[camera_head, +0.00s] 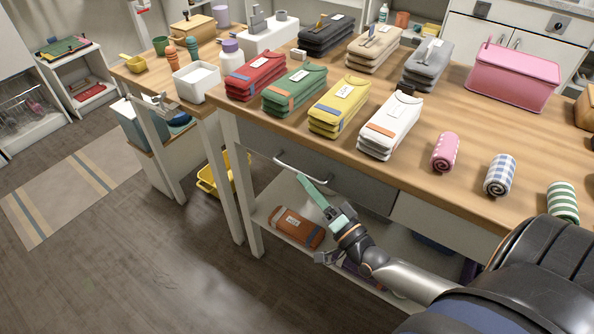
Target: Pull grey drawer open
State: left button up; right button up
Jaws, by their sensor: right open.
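The grey drawer (350,184) is set under the front edge of the wooden table, and its front looks flush with the frame. Its pale bar handle (299,168) runs along the front. My right gripper (309,217) is in front of and below the drawer, with its jaws apart and nothing seen between them. Its teal-padded finger reaches up close to the handle in the picture. I cannot tell whether it touches. My left gripper is not in view.
The wooden table (480,135) carries several folded fabric pouches, rolled cloths and a pink bin (513,75). A lower shelf holds an orange-brown bundle (297,227) close behind my right gripper. Table legs stand at left. The floor (150,260) at left is clear.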

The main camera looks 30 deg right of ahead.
aim_at(297, 170)
jog(key=x, duration=0.5)
jog(key=shift+s, duration=0.1)
grip_shut()
jog(key=shift+f, duration=0.1)
dwell(1.2)
